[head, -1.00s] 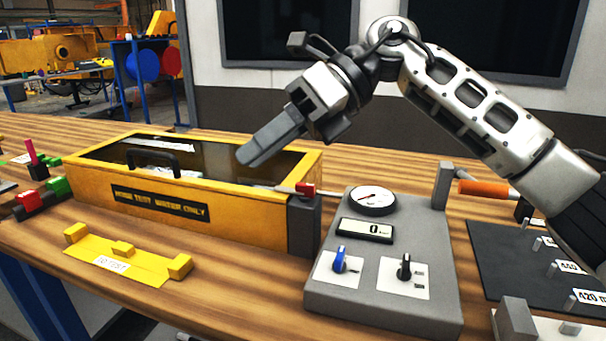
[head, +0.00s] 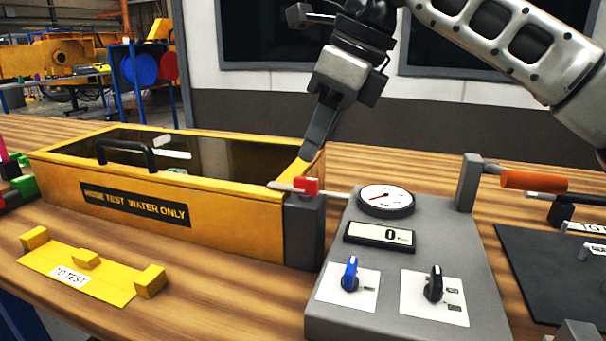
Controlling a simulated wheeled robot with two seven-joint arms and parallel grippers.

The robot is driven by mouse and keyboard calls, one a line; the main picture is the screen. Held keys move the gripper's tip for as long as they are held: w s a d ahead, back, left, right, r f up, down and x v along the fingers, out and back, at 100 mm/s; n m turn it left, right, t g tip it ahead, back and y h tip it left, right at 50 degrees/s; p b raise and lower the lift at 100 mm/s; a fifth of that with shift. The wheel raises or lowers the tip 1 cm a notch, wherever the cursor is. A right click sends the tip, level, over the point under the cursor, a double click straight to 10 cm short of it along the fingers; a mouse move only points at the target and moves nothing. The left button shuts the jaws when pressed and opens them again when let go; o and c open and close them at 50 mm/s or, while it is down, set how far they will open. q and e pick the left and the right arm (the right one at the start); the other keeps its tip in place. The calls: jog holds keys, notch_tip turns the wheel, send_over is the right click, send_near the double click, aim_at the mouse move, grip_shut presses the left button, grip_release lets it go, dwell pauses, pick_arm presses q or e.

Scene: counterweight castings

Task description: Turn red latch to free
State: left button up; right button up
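The red latch (head: 306,186) is a small red block on top of a dark grey post (head: 304,230) at the right front corner of the yellow tank (head: 140,207). A pale bar runs through it, its left end over the tank's front rim and its right part reaching towards the grey test panel. My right gripper (head: 309,157) points down just behind and above the latch, over the tank's right end. I see no contact with the latch. Its fingers overlap from this side, so I cannot tell if they are open or shut. My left gripper is not in view.
A grey panel (head: 480,300) with a gauge (head: 386,200), a display and two knobs stands right of the latch. An orange handle (head: 534,180) is beyond it. A yellow "TO TEST" holder (head: 110,288) lies in front of the tank. A black handle (head: 126,147) spans the tank lid.

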aim_at(299, 177)
jog(key=x, duration=0.5)
jog(key=shift+a+f, duration=0.15)
jog(key=shift+f, duration=0.05)
grip_shut()
